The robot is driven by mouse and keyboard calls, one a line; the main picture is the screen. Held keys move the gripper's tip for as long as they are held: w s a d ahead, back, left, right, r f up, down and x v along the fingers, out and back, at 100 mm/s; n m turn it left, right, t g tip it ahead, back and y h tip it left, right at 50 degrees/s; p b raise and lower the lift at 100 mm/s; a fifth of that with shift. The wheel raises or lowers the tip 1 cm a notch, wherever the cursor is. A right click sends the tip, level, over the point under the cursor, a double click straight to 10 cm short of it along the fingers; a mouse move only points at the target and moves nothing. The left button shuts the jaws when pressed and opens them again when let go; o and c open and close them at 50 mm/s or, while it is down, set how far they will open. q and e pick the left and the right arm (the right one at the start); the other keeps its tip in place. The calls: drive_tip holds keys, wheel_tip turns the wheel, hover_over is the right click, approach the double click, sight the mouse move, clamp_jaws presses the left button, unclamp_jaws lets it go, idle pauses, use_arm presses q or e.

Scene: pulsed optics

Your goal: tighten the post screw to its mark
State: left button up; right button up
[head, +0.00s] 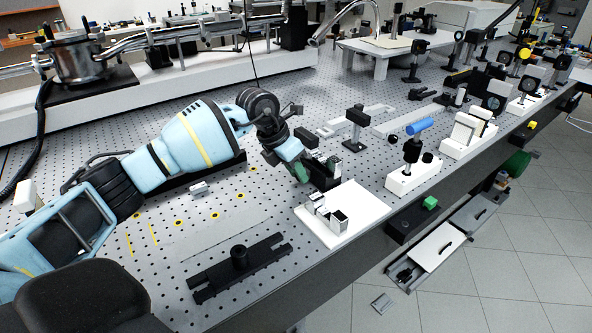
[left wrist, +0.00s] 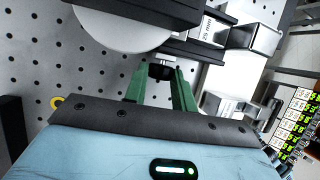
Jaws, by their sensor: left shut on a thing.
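My left gripper (head: 303,171) reaches down beside a black block-like mount (head: 324,172) near the table's front edge. In the left wrist view its two green fingers (left wrist: 162,84) close around a small black knob, which seems to be the post screw (left wrist: 161,70). The knob sits at the end of a dark mount, next to a large pale disc (left wrist: 120,26). In the head view the knob is hidden by the fingers and the mount. I cannot make out the mark on the screw in either view. My right gripper is not in view.
A white tray (head: 362,222) with small boxes stands right beside the mount. One box is labelled 25 mm (left wrist: 208,30). A black bar-shaped base (head: 268,262) lies nearer me. A blue-topped mount (head: 418,127) stands to the right.

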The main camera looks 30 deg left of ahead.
use_arm(q)
drive_tip(key=shift+s+d+r+t+y+p, duration=0.15)
drive_tip(key=shift+t+y+p, duration=0.1)
drive_tip(key=shift+y+p, duration=0.35)
drive_tip(key=shift+d+r+t+y+p, duration=0.15)
drive_tip(key=shift+t+y+p, duration=0.1)
drive_tip(key=shift+y+p, duration=0.3)
drive_tip(key=shift+m+y, duration=0.25)
drive_tip(key=shift+m, duration=0.05)
drive_tip(key=shift+d+f+t+y+p, duration=0.1)
drive_tip(key=shift+f+t+y+p, duration=0.1)
drive_tip(key=shift+t+y+p, duration=0.4)
drive_tip(key=shift+f+y, duration=0.15)
drive_tip(key=shift+y, duration=0.35)
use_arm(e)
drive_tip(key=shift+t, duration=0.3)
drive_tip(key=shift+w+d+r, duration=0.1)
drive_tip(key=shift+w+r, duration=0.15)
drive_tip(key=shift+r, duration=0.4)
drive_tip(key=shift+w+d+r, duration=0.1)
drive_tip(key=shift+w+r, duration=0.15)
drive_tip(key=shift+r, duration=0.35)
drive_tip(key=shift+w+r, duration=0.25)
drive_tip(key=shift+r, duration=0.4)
